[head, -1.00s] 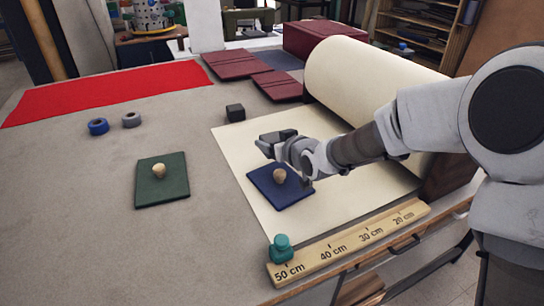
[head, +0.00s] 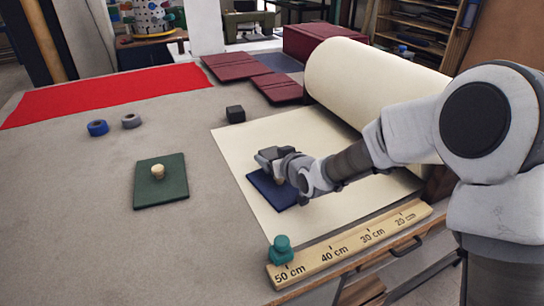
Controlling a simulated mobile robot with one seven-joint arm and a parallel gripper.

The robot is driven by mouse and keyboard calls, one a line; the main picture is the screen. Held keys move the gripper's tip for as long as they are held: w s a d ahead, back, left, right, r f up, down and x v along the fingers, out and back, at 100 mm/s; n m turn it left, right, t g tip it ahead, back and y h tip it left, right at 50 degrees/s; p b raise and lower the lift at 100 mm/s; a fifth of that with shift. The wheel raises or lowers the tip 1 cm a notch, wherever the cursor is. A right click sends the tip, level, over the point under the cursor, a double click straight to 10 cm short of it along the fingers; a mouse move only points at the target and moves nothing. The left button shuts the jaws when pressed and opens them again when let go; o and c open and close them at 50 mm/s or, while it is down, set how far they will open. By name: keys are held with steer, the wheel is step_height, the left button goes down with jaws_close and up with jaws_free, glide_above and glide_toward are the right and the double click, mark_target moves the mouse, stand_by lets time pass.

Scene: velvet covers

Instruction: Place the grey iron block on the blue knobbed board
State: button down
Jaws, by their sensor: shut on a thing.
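The blue knobbed board (head: 283,200) lies flat on the cream sheet, partly covered by my gripper. My gripper (head: 275,170) is low over the middle of the board, at its wooden knob. The dark block stands apart from the gripper, to the back left.
A green knobbed board (head: 161,190) lies to the left. Blue (head: 97,128) and grey (head: 131,121) rings lie behind it. A cream roll (head: 365,85) stands behind my arm. A wooden ruler (head: 345,248) with a teal knob (head: 281,249) lines the front edge. Dark red covers (head: 237,65) lie behind.

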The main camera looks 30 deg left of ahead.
steer(key=shift+f+b, duration=0.2)
steer(key=shift+b, duration=0.25)
jaws_free()
steer(key=shift+f, duration=0.1)
steer(key=shift+r+p, duration=0.8)
steer(key=shift+p, duration=0.25)
steer(key=v, duration=1.2)
steer(key=shift+f+p, duration=0.25)
steer(key=shift+p, duration=0.15)
